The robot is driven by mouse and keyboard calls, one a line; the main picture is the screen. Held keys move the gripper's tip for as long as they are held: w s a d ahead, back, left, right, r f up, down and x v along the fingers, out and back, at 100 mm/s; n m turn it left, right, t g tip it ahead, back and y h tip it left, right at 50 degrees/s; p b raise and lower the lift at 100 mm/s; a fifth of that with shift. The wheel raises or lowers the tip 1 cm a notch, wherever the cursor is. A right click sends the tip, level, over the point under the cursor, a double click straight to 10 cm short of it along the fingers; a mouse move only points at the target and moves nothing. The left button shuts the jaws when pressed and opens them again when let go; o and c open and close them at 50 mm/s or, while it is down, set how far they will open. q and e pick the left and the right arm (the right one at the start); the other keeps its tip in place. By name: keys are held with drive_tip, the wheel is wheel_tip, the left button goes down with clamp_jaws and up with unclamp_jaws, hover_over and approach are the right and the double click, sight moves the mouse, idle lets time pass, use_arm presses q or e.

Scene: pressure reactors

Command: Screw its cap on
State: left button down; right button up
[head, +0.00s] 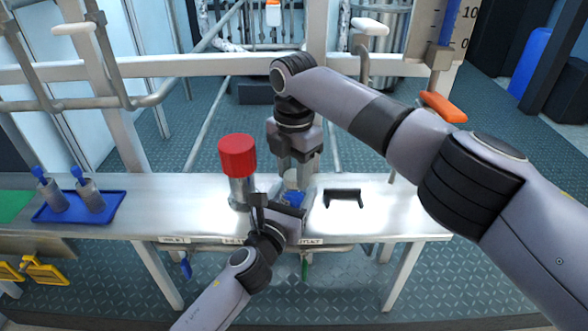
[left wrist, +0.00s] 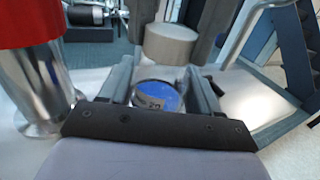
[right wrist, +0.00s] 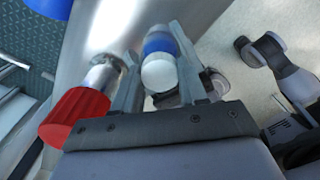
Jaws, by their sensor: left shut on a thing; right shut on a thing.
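A small glass jar (left wrist: 157,97) with blue contents and a label sits between the fingers of my left gripper (left wrist: 160,92), which is shut on it. The jar (head: 293,198) also shows in the head view, low over the bench. My right gripper (head: 296,165) points down above the jar and is shut on a pale grey-white cap (left wrist: 170,45). The cap (right wrist: 158,76) shows as a round white end between the right fingers, with blue behind it. In the left wrist view the cap appears above the jar's mouth; whether they touch is unclear.
A metal cylinder with a red top (head: 238,158) stands just left of both grippers. A black bracket (head: 343,197) lies to the right on the white bench (head: 390,215). A blue tray (head: 80,207) with two small vessels is at the left.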

drive_tip(key=m, duration=2.4)
drive_tip(key=shift+m, duration=0.4)
drive_tip(key=m, duration=0.6)
drive_tip(key=shift+m, duration=0.4)
